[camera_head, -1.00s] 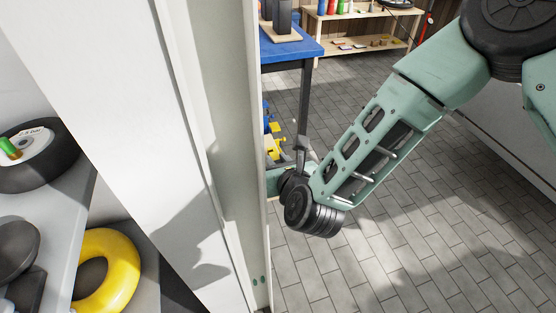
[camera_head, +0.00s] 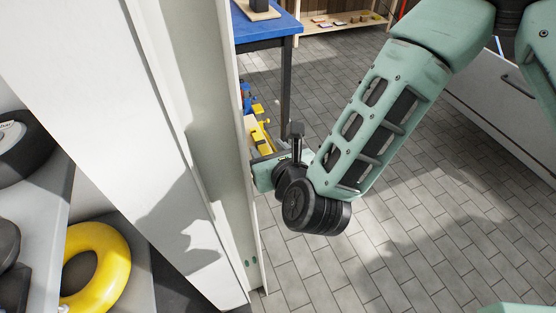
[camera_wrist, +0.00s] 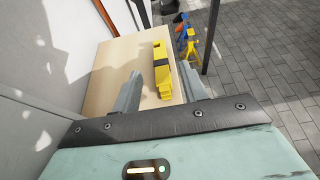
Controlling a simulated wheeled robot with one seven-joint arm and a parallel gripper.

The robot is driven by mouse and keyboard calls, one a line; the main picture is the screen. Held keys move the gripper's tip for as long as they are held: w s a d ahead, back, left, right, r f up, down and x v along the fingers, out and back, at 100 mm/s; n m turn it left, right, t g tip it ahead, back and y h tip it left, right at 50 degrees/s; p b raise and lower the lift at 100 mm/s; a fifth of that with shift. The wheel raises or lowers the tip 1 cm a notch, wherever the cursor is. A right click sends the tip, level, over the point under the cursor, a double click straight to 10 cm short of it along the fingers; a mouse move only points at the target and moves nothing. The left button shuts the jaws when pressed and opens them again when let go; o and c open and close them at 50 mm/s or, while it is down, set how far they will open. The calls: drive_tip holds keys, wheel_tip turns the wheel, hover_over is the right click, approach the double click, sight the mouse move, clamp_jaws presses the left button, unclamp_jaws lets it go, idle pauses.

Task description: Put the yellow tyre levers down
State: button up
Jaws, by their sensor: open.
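The yellow tyre levers (camera_wrist: 162,65) lie as a bundle with a dark band on a light wooden surface (camera_wrist: 108,75) in the wrist view. My gripper (camera_wrist: 160,78) is open, with one finger on each side of the levers and a gap visible on both sides. The near end of the levers reaches between the fingers. In the head view a yellow piece that looks like the levers (camera_head: 263,139) shows just past my wrist. My fingers are mostly hidden there by the wrist and the white panel.
A white upright panel (camera_head: 215,120) stands close left of my wrist. Yellow and blue stands (camera_wrist: 190,42) are on the floor beyond the wooden surface. A blue-topped bench (camera_head: 262,27) is behind. A shelf at left holds a yellow ring (camera_head: 112,268). Tiled floor at right is open.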

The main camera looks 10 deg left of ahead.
drive_tip(key=v, duration=0.6)
drive_tip(key=shift+s, duration=0.2)
drive_tip(key=shift+r, duration=0.1)
drive_tip(key=s+d+r+n+g+h, duration=0.2)
drive_tip(key=s+d+n+g, duration=0.2)
drive_tip(key=n, duration=1.1)
drive_tip(key=s+d+r+n+g+h, duration=0.2)
drive_tip(key=d+n+g, duration=0.4)
drive_tip(key=n, duration=1)
drive_tip(key=s+d+r, duration=0.1)
drive_tip(key=s+d, duration=0.1)
drive_tip(key=shift+s+d+r, duration=0.25)
drive_tip(key=shift+s+d, duration=0.05)
drive_tip(key=shift+o, duration=0.5)
drive_tip(key=s+d+r+n+g+h, duration=0.1)
drive_tip(key=s+d+r+n+h, duration=0.1)
drive_tip(key=d+n, duration=0.4)
drive_tip(key=shift+s+d+r+g+h, duration=0.3)
drive_tip(key=shift+s+d+r, duration=0.2)
drive_tip(key=shift+s+d, duration=0.4)
